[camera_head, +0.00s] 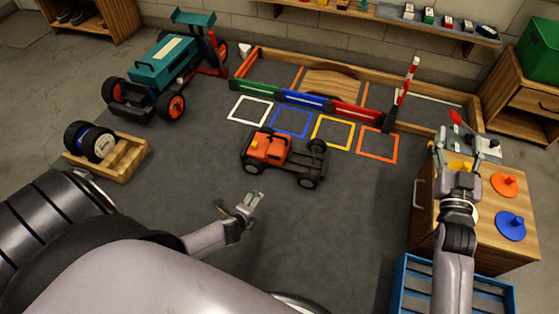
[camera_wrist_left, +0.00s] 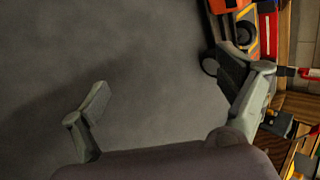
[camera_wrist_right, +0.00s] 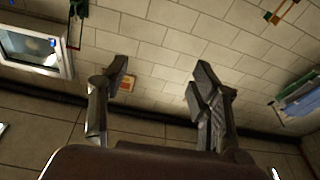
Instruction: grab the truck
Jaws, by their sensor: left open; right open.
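The orange truck (camera_head: 268,148) stands on its wheels on the grey floor, its cab to the left and its dark open bed to the right. My left gripper (camera_head: 252,199) is open and empty, apart from the truck on its near side. In the left wrist view, part of the truck (camera_wrist_left: 232,62) shows at the upper right, partly hidden behind one finger. Bare floor lies between the fingers (camera_wrist_left: 170,98). My right gripper (camera_head: 455,150) is open, over the wooden cabinet at the right.
Colored squares (camera_head: 291,122) lie behind the truck, before a low fenced area (camera_head: 305,98). A large teal car (camera_head: 160,65) and a wooden stand with wheels (camera_head: 120,160) are at left. The wooden cabinet (camera_head: 480,235) and blue crate (camera_head: 400,285) stand at right. Floor around the truck is clear.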

